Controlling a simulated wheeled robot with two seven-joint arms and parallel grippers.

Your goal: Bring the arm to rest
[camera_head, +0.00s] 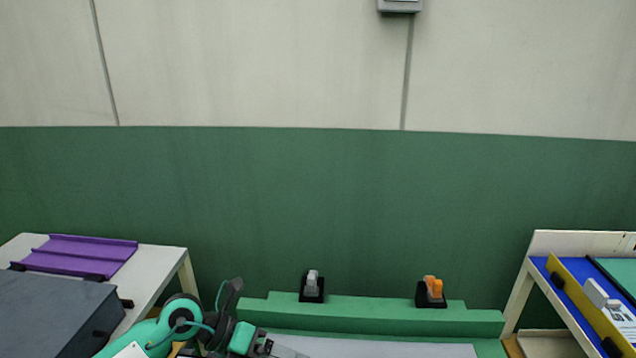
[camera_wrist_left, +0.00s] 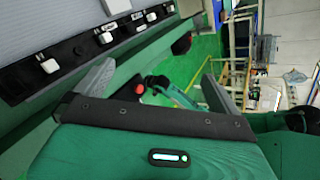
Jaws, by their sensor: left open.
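My left arm (camera_head: 180,325) comes in at the bottom left of the head view, folded low beside the green stand. My left gripper (camera_wrist_left: 158,68) is open in the left wrist view, its two grey fingers wide apart with nothing held between them. Left of the fingers, a black strip (camera_wrist_left: 75,50) carries several white clips (camera_wrist_left: 48,66) along the edge of a grey panel (camera_wrist_left: 40,25). In the head view a grey clip (camera_head: 312,281) and an orange clip (camera_head: 433,286) stand in black holders on the green stand (camera_head: 375,310). My right gripper is not identifiable in either view.
A white table (camera_head: 165,260) at left holds a purple ribbed tray (camera_head: 80,255) and a dark grey box (camera_head: 55,310). At right, a sloped rack (camera_head: 520,285) holds blue and yellow parts. A red knob-like thing (camera_wrist_left: 137,88) shows beyond my fingers. Green floor lies beyond.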

